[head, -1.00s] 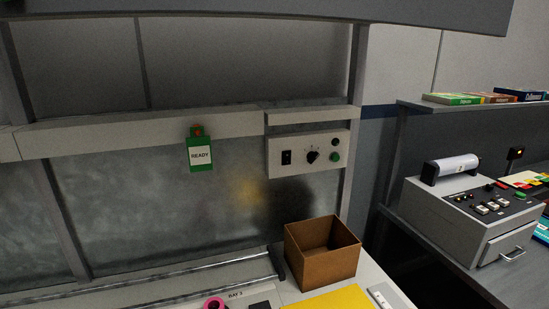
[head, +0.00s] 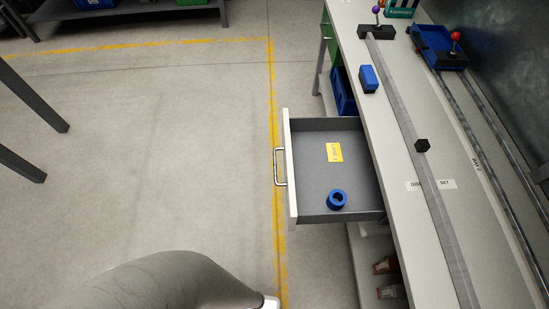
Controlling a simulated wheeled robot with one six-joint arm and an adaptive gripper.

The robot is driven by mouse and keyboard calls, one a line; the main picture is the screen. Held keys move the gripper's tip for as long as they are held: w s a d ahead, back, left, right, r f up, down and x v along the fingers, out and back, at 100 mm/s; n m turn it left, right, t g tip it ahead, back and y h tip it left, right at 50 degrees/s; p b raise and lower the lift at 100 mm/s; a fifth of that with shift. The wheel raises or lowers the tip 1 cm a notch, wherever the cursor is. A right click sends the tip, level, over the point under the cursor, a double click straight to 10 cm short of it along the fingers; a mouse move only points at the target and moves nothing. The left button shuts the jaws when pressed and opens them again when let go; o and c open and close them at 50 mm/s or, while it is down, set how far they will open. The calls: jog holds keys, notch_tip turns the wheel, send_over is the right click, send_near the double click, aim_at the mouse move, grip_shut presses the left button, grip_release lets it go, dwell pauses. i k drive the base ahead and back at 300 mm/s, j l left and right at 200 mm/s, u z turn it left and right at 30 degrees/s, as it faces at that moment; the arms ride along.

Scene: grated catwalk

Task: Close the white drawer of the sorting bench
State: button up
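The white drawer (head: 292,172) of the sorting bench (head: 396,180) is pulled open in the head view, sticking out to the left from under the bench top. Its front is white with a metal bar handle (head: 280,167) on the outer face. Inside its grey tray lie a yellow label (head: 334,152) and a blue ring (head: 337,200). Part of my arm shows at the bottom of the view, below and left of the drawer, apart from it. My gripper is not in view.
Clear concrete floor with yellow lines (head: 271,110) lies left of the drawer. A blue block (head: 369,79), a small black cube (head: 422,145) and a blue carriage (head: 438,45) stand on the bench. A blue bin (head: 343,92) sits beneath it. Dark table legs (head: 35,95) are at left.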

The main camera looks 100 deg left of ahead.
aim_at(310, 178)
jog(key=u, duration=2.05)
